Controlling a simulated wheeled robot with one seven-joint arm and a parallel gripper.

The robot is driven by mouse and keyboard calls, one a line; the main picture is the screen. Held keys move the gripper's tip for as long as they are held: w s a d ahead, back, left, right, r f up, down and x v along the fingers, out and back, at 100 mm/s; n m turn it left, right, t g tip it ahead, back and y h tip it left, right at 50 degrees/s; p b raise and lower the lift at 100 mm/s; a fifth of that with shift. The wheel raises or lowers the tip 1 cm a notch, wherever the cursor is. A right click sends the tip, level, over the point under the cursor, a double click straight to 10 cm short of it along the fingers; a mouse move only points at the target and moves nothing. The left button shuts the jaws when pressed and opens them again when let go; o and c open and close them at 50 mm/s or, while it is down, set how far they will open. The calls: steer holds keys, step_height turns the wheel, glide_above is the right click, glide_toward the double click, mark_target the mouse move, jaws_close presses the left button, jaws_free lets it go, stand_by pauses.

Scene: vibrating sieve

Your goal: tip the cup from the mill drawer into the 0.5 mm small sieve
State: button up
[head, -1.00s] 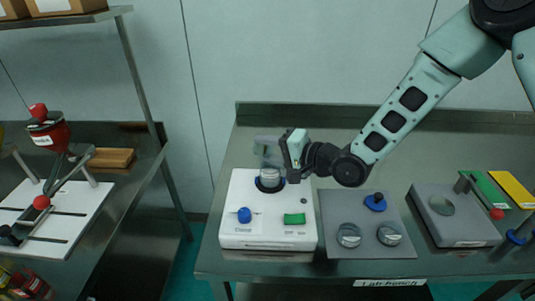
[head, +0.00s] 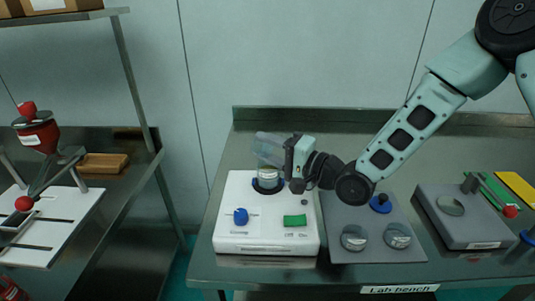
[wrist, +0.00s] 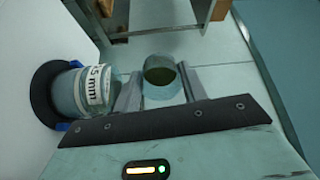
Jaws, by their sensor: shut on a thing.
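My gripper (wrist: 160,88) is shut on a clear cup (wrist: 158,90); dark greenish-brown material shows inside it in the wrist view. In the head view the clear cup (head: 270,148) is held tilted just above the small sieve (head: 268,178). My gripper (head: 288,158) is to the right of the cup. The sieve stands in the dark ring of the white shaker. In the wrist view the sieve (wrist: 82,92) carries a label of which "5 mm" is readable. I cannot tell whether material is falling.
The white shaker (head: 240,193) has a blue knob (head: 240,216) and a green switch (head: 295,220). A grey mat (head: 370,248) to its right holds two round metal sieves and a blue-based piece. A red mill (head: 38,135) stands on the left bench.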

steer(key=shift+s+d+t+y+b, duration=0.15)
steer(key=shift+t+y+b, duration=0.4)
steer(key=shift+b, duration=0.7)
stand_by(0.9)
